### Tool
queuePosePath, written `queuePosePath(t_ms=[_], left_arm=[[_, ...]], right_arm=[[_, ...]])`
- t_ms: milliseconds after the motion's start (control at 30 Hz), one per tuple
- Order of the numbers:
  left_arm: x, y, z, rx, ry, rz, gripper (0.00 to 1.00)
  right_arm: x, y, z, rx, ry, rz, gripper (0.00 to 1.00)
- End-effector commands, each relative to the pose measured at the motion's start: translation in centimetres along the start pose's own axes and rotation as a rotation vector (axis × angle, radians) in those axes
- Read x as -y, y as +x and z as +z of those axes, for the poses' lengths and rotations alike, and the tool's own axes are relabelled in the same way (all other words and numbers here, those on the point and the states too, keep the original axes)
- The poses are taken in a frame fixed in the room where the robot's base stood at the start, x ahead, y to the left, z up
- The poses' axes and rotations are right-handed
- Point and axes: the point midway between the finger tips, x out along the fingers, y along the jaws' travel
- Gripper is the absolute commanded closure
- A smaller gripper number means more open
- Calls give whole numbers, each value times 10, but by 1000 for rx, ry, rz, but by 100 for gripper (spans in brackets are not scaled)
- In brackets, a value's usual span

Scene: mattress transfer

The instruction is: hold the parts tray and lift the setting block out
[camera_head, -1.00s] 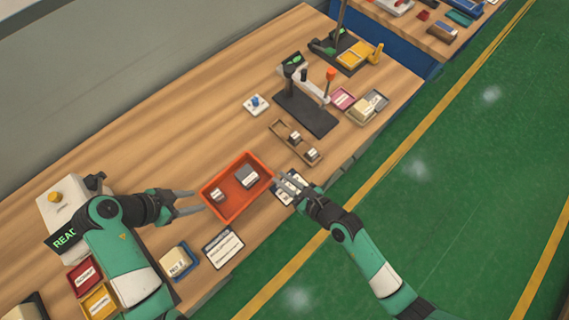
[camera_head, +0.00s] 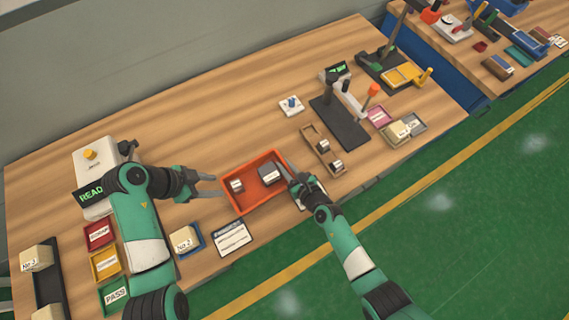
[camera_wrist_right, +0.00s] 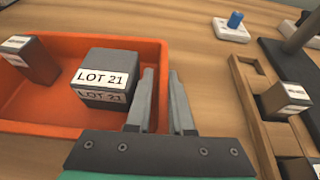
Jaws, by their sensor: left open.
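The orange parts tray (camera_head: 243,208) lies on the bench between my two grippers. In it are a larger dark grey block (camera_head: 270,174) near its right end, labelled LOT 21 in the right wrist view (camera_wrist_right: 107,76), and a small dark brown block (camera_head: 237,185) with a white label at the left. I cannot tell which is the setting block. My left gripper (camera_head: 217,186) is open and empty beside the tray's left end. My right gripper (camera_wrist_right: 162,72) is open a narrow gap, fingers astride the line of the tray's right wall; contact is unclear.
Right of the tray is a wooden holder (camera_head: 309,134) with small labelled blocks. A dark press stand (camera_head: 340,128) is behind it. A white printed card (camera_head: 233,237) lies in front of the tray. Coloured bins (camera_head: 99,236) stand at the left. The bench behind the tray is clear.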

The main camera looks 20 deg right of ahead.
Motion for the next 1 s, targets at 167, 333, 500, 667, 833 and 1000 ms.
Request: queuePosePath(t_ms=[167,333,500,667,833,1000], left_arm=[[0,0,0,0,0,0,50],[0,0,0,0,0,0,50],[0,0,0,0,0,0,50],[0,0,0,0,0,0,50],[0,0,0,0,0,0,50],[0,0,0,0,0,0,50]], right_arm=[[0,6,0,-2,0,-3,80],[1,6,0,-2,0,-3,80],[1,6,0,-2,0,-3,100],[1,6,0,-2,0,-3,100],[1,6,0,-2,0,-3,100],[1,6,0,-2,0,-3,100]])
